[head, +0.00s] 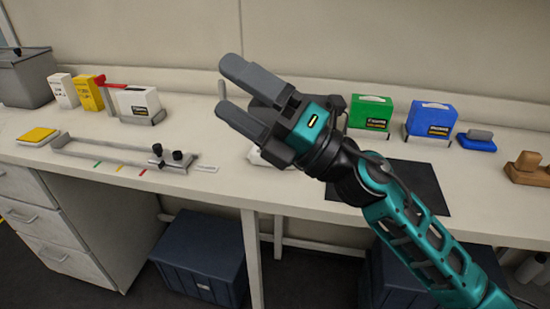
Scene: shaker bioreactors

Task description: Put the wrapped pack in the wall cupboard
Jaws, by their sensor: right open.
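My right gripper (229,90) is raised over the bench in the middle of the view. Its two grey fingers point to the upper left, apart, with nothing between them. I cannot pick out a wrapped pack for certain. A white thing (257,159) on the bench is mostly hidden behind the gripper, and I cannot tell what it is. No open wall cupboard shows; only beige wall panels (150,35) with a seam are in view. My left gripper is not in view.
The bench holds a white box (139,103), yellow box (88,94), green box (370,112), blue box (431,118) and wooden block (529,166). A metal rail (105,153) lies front left. A dark mat (425,187) lies partly behind my arm. Blue crates (203,258) stand below.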

